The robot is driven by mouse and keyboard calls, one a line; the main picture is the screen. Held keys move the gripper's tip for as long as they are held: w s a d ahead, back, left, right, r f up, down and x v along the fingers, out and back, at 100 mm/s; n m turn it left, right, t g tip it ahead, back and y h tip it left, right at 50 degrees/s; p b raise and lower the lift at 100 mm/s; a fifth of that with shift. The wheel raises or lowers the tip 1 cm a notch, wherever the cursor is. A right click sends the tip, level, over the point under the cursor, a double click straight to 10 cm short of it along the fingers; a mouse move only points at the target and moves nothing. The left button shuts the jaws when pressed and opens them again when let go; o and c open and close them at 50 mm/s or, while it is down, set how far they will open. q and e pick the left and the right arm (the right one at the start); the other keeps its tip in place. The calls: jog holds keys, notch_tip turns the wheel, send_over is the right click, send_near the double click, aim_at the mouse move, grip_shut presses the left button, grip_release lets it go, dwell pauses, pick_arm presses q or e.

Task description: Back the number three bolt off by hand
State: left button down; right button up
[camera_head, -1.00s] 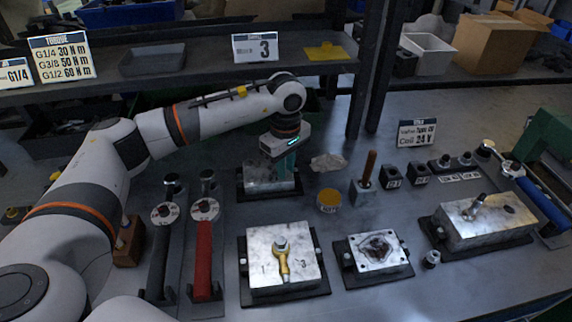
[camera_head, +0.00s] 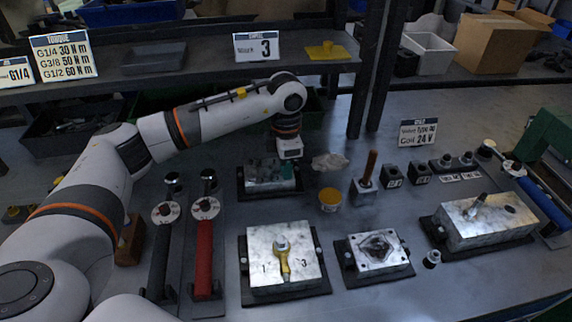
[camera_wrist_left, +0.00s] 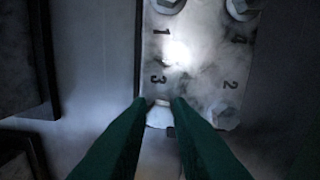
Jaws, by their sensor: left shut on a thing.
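A pale metal valve block (camera_head: 258,186) sits on a dark base at the back middle of the bench. In the left wrist view the block (camera_wrist_left: 195,60) shows the numbers 1, 3, 4 and 2. My left gripper (camera_wrist_left: 161,101) has its green fingers beside the number 3, shut on the number three bolt (camera_wrist_left: 160,102), of which only a small pale part shows. In the head view the gripper (camera_head: 283,172) points down onto the block. Two bolt heads (camera_wrist_left: 170,5) (camera_wrist_left: 241,8) sit near 1 and 4. My right gripper is out of view.
A second block (camera_head: 262,267) with a yellow-handled tool stands in front. An opened block (camera_head: 378,262) is to its right. A yellow-topped tin (camera_head: 329,197) and a crumpled cloth (camera_head: 328,161) lie right of the gripper.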

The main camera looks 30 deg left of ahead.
pick_arm(q)
jog(key=c, duration=1.2)
grip_release()
jog(key=shift+c, duration=0.2)
jog(key=shift+r, duration=0.1)
notch_tip(320, 180, up, 12)
